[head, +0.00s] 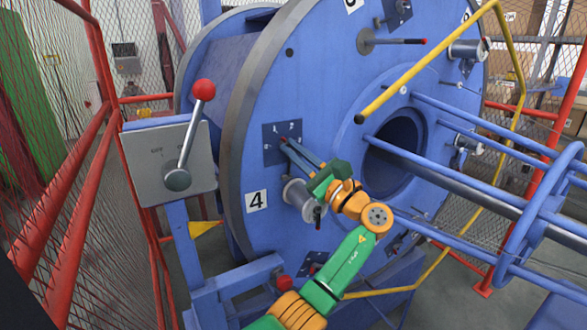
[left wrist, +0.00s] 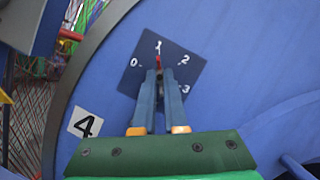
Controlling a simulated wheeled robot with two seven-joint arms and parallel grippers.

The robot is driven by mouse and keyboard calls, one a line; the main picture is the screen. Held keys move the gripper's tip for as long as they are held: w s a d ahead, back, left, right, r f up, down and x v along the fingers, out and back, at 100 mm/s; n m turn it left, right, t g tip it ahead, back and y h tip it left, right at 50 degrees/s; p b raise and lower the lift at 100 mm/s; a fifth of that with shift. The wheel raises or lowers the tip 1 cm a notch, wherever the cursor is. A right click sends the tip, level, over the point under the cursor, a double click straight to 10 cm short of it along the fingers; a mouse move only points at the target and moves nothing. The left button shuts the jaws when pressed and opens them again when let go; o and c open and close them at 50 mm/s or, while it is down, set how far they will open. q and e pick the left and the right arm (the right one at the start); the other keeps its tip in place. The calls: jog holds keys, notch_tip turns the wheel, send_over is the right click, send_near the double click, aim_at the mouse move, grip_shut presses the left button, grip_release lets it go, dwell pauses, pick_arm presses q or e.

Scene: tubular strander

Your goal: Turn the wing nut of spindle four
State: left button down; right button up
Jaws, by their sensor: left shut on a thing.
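The number 4 label (head: 256,201) marks spindle four on the blue disc, and it also shows in the left wrist view (left wrist: 85,122). Above it is a dark blue dial plate (head: 270,152) with marks 0, 1, 2 and 3, seen close in the left wrist view (left wrist: 178,58). My left gripper (head: 286,144) reaches the plate's middle, its fingers shut on the wing nut. Only the wing nut's red tip (left wrist: 158,59) shows clearly, pointing about at the 1; the fingers hide the rest. My right gripper is in neither view.
A grey spool (head: 299,197) sits just below my left gripper. A lever with a red knob (head: 203,90) stands on a grey box at the left. A yellow rail (head: 430,62) and blue bars (head: 470,110) cross the right side. Red fence rails (head: 75,180) stand at the left.

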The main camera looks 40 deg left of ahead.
pick_arm(q)
jog(key=n+g, duration=0.1)
jog(key=n, duration=0.1)
jog(key=shift+n+b, duration=0.3)
jog(key=shift+b, duration=0.05)
jog(key=shift+w+r+n+g+h, duration=0.1)
jog(key=shift+n+g+h, duration=0.3)
jog(key=shift+n+g, duration=0.15)
jog(key=n+p, duration=0.1)
jog(key=n, duration=0.1)
jog(key=n+g+h+p, duration=0.1)
jog(key=n+p, duration=0.1)
jog(key=r+n+h+p, duration=0.1)
jog(key=n, duration=0.2)
jog(key=shift+g+p, duration=0.25)
jog(key=shift+p, duration=0.15)
jog(key=shift+w+f+n+h+p, duration=0.1)
jog(key=shift+n+h+p, duration=0.4)
jog(key=shift+n+p, duration=0.85)
jog(key=c, duration=1)
grip_release()
jog(key=shift+o, duration=0.2)
jog(key=shift+f, duration=0.15)
